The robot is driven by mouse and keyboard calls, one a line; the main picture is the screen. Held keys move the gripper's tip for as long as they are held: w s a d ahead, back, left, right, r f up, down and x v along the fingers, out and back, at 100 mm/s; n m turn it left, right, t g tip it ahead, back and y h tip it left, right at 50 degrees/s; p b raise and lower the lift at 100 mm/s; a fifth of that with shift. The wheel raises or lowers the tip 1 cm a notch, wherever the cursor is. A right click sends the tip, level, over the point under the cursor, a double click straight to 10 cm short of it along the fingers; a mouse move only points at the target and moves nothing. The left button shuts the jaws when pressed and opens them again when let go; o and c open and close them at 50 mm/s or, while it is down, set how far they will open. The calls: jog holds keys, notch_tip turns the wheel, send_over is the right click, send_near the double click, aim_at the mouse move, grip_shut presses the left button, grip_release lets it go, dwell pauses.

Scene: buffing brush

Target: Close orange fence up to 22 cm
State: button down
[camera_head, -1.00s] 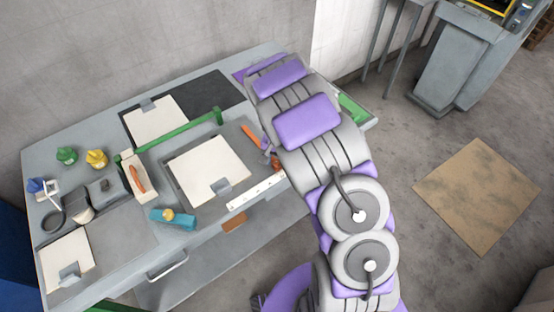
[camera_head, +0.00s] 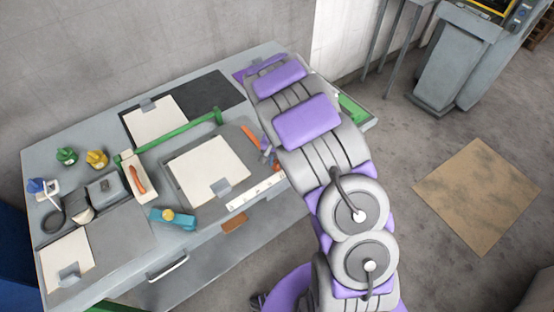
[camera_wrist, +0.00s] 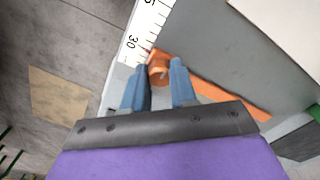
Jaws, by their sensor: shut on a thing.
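The orange fence (camera_wrist: 215,90) is a long flat bar in the wrist view, running down to the right from a round orange knob (camera_wrist: 157,72) at its end. My gripper (camera_wrist: 160,85) has its blue fingers on both sides of this knob, shut on it. The knob end lies beside the white ruler (camera_wrist: 147,33), close to the 30 mark. In the head view the orange fence (camera_head: 250,134) shows at the right end of the grey board, and my arm covers part of it. My gripper (camera_head: 267,152) is mostly hidden there.
A cream sheet (camera_head: 207,168) with a grey clip lies on the grey board, left of the fence. A green bar (camera_head: 180,132) runs behind it. The table's front edge is close to the ruler.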

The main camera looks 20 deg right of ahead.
jog(key=s+a, duration=0.1)
jog(key=a, duration=0.1)
jog(key=a+p, duration=0.1)
jog(key=a, duration=0.2)
jog(key=s+a, duration=0.1)
jog(key=a, duration=0.2)
jog(key=shift+s, duration=0.35)
jog(key=c, duration=0.9)
grip_release()
jog(key=shift+d, duration=0.1)
notch_tip(320, 180, up, 17)
jog(key=p, duration=0.3)
jog(key=shift+r, duration=0.15)
